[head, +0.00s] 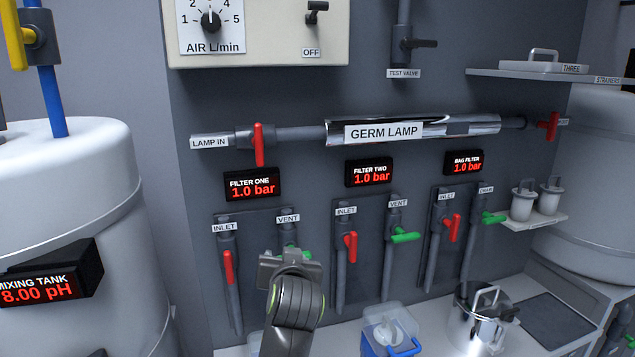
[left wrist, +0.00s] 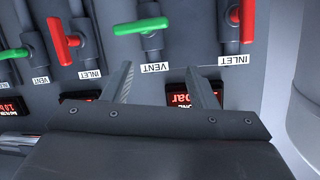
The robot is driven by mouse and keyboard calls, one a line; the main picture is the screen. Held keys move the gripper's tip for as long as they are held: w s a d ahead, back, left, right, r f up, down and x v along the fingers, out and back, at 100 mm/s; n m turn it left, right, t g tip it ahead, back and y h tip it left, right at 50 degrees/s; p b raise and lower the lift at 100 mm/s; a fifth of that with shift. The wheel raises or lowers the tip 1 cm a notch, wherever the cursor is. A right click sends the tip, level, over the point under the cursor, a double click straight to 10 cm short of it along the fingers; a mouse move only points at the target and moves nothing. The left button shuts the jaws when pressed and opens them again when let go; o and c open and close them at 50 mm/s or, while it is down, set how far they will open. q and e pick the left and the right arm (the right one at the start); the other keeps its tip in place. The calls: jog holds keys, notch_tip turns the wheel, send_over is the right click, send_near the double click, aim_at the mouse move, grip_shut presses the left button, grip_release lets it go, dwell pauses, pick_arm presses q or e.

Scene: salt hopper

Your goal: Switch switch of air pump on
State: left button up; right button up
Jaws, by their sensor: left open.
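A cream control panel (head: 270,42) hangs on the wall at the top of the head view. It carries a dark toggle switch (head: 316,12) with an OFF label (head: 311,53) below it, and an air flow knob (head: 211,21) to its left. The panel's top is cut off, so I see no air pump label. My left gripper (head: 285,256) is well below the panel, in front of the filter one VENT valve. In the left wrist view, its two fingers (left wrist: 164,86) are apart and empty, near the VENT label. My right gripper is not in view.
The germ lamp tube (head: 460,127) runs along the wall between my gripper and the panel, with a red lamp inlet handle (head: 259,145) sticking out. Pressure displays (head: 252,185) and several valve handles line the wall. The mixing tank (head: 75,200) stands left.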

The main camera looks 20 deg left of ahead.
pick_arm(q)
jog(key=w+d+r+t+y, duration=0.1)
jog(key=w+d+r+t, duration=0.15)
jog(key=r, duration=0.85)
jog(key=n+t+y, duration=0.3)
jog(key=n+y, duration=0.1)
jog(key=y, duration=0.1)
send_near(320, 8)
jog(key=p+x, duration=0.8)
jog(key=x, duration=0.1)
jog(key=shift+w+a+r, duration=0.2)
jog(key=shift+a+r, duration=0.05)
jog(key=shift+w+a+r, duration=0.1)
jog(key=shift+w+a, duration=0.2)
jog(key=shift+w, duration=0.2)
jog(key=shift+c, duration=0.3)
